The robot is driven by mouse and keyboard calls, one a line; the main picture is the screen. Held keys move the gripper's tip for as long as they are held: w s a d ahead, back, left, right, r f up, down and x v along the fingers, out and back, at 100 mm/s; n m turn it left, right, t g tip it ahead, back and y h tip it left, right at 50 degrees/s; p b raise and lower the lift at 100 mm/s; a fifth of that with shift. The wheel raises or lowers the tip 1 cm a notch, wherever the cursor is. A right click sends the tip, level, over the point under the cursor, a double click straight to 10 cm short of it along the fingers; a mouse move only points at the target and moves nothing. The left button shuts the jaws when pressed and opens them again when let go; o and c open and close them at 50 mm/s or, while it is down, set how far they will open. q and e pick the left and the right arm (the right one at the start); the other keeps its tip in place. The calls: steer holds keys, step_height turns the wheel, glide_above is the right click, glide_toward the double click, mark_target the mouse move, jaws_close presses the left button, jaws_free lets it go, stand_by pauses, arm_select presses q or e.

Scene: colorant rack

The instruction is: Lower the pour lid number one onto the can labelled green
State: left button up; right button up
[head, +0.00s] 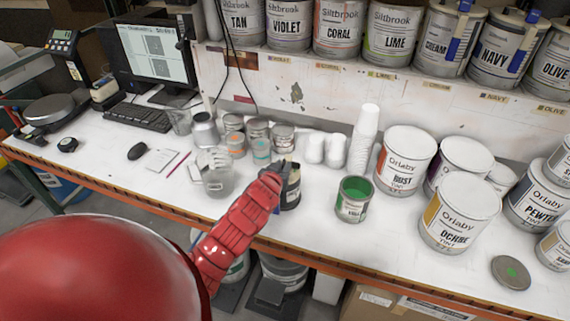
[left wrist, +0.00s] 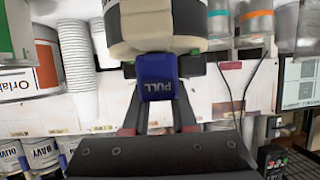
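The pour lid (left wrist: 155,25), a cream round body with a dark band and a blue tab marked PULL (left wrist: 158,80), fills the top of the left wrist view. My left gripper (left wrist: 158,100) has its fingers on either side of the blue tab and appears shut on it. In the head view my left gripper (head: 280,172) holds the pour lid (head: 291,190), partly hidden, left of the green can. The can with the green label (head: 352,207) stands open on the bench, with green paint inside. The lid's number is not readable. My right gripper is not in view.
Large Orlaby cans, such as rust (head: 402,165) and ochre (head: 458,220), stand right of the green can. White cup stacks (head: 363,140) are behind it. A loose round lid with a green spot (head: 511,272) lies at front right. Small tins and a clear jug (head: 216,178) stand left.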

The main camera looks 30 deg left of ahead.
arm_select(q)
steer(key=shift+s+r, duration=0.1)
steer(key=shift+s, duration=0.1)
jaws_close()
steer(key=shift+r, duration=0.1)
stand_by(1.6)
steer(key=shift+w+r+p, duration=0.1)
steer(key=shift+r+p, duration=0.3)
steer(key=shift+r, duration=0.05)
